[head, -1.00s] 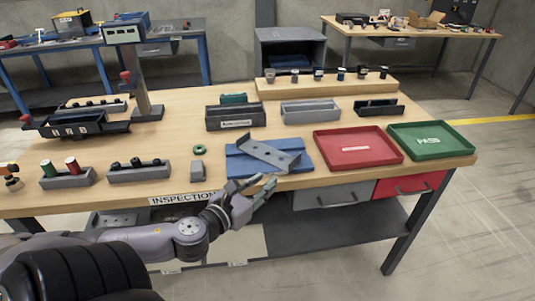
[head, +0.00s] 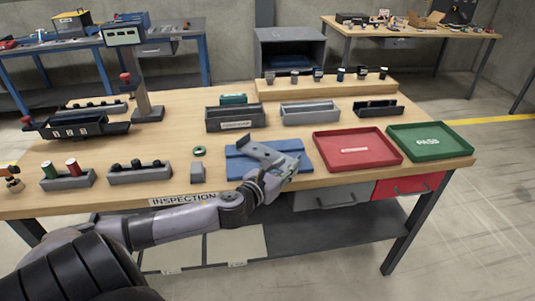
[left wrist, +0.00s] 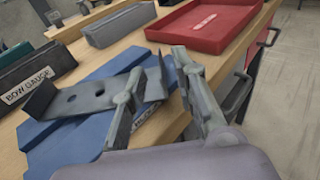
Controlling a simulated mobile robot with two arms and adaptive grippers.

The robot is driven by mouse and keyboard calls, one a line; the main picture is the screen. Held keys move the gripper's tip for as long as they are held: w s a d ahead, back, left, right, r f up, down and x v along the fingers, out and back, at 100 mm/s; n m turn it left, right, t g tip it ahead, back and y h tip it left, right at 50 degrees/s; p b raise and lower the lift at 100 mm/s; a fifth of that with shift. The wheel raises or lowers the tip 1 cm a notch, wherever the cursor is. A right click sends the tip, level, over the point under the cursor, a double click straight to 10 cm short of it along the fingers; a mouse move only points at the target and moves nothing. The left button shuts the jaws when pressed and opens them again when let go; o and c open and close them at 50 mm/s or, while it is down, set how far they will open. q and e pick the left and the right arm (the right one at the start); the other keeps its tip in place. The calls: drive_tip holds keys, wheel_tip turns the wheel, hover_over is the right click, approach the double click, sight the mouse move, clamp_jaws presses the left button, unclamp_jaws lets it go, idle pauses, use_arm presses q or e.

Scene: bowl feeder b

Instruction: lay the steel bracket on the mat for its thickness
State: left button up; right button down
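The grey steel bracket (head: 262,152), a plate with holes and upturned ends, lies slantwise on the blue mat (head: 234,166) near the table's front edge. In the left wrist view the bracket (left wrist: 90,97) and mat (left wrist: 70,150) show close up. My left gripper (head: 279,170) is at the bracket's near right end. In the left wrist view its fingers (left wrist: 160,85) are spread, with the bracket's upturned end seen between them; contact cannot be told. The gripper hides part of the bracket's near end. My right gripper is not in view.
A red tray (head: 325,153) and a green PASS tray (head: 405,133) stand right of the mat. Grey bins (head: 235,123) stand behind it. A green ring (head: 198,151) and a grey block (head: 197,172) are to its left. A display stand (head: 143,85) is at back left.

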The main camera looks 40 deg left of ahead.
use_arm(q)
drive_tip(key=shift+w+a+f+p, duration=0.1)
drive_tip(key=shift+w+f+p, duration=0.1)
drive_tip(key=shift+w, duration=0.7)
drive_tip(key=shift+w+a+f+p, duration=0.1)
drive_tip(key=shift+w+f, duration=0.1)
drive_tip(key=shift+w, duration=0.7)
drive_tip(key=shift+w+a+f+p, duration=0.1)
drive_tip(key=shift+w+f, duration=0.1)
drive_tip(key=shift+w, duration=0.7)
drive_tip(key=shift+c, duration=0.2)
clamp_jaws()
drive_tip(key=shift+r, duration=0.15)
